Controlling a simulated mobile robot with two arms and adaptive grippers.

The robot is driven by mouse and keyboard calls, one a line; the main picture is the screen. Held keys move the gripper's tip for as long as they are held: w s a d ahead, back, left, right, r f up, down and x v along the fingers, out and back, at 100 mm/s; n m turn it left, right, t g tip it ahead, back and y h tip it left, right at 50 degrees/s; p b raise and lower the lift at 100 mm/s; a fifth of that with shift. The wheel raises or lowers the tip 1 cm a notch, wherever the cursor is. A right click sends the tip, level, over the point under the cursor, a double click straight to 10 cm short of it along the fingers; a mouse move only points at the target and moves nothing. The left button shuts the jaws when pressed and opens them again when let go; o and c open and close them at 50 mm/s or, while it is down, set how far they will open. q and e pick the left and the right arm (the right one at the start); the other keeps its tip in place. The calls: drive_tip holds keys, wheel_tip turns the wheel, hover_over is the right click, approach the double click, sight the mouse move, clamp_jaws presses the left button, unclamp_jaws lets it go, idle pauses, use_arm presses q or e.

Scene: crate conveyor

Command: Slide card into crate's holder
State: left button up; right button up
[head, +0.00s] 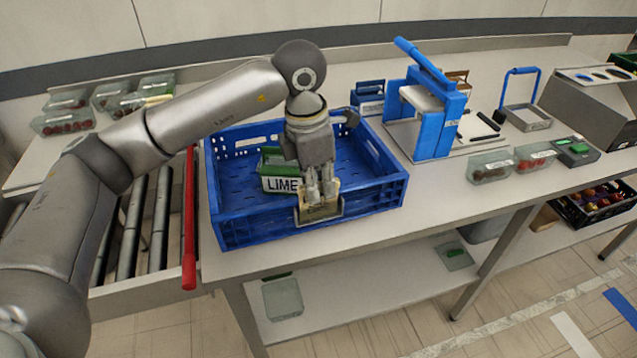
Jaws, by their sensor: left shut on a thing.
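A blue crate (270,231) stands on the table at the end of the roller conveyor. A holder (341,210) with a dark frame is on the crate's front wall. A pale card (318,214) is at the holder, its lower part inside or just in front of the frame; I cannot tell which. My left gripper (320,197) points down over the crate's front rim and is shut on the card's upper part, hiding much of it. A green and white box labelled LIME (279,184) lies inside the crate, left of the gripper. My right gripper is not in view.
A red bar (189,220) runs along the crate's left side by the rollers (130,225). A blue press-like device (430,115) stands right of the crate. Clear punnets (492,167) sit on the right and more (65,122) at back left.

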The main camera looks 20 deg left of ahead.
use_arm(q)
drive_tip(key=o, duration=0.8)
drive_tip(key=o, duration=0.3)
drive_tip(key=shift+r, duration=0.15)
drive_tip(key=shift+r+p, duration=1.9)
drive_tip(key=shift+r, duration=1.5)
